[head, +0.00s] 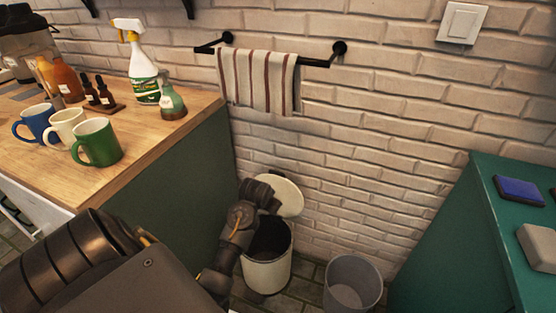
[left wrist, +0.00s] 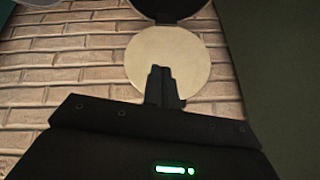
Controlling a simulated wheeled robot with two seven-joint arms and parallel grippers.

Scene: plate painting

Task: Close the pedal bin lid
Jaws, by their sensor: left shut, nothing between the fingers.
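The cream pedal bin (head: 267,268) stands on the floor by the wall, its dark inside showing. Its round cream lid (head: 289,192) is up, leaning back toward the bricks. My left gripper (head: 272,203) is in front of the lid, above the bin's opening, and hides part of both. In the left wrist view the shut, empty fingers (left wrist: 161,72) overlap the lid's pale face (left wrist: 190,62); I cannot tell whether they touch it. The bin's dark opening (left wrist: 170,8) is at the top edge there. My right gripper is out of sight.
A grey open bin (head: 352,286) stands to the right. A wooden counter with mugs (head: 97,143) and bottles is at left, its green side (head: 190,165) close to my arm. A green cabinet (head: 440,250) is at right. A striped towel (head: 258,82) hangs above.

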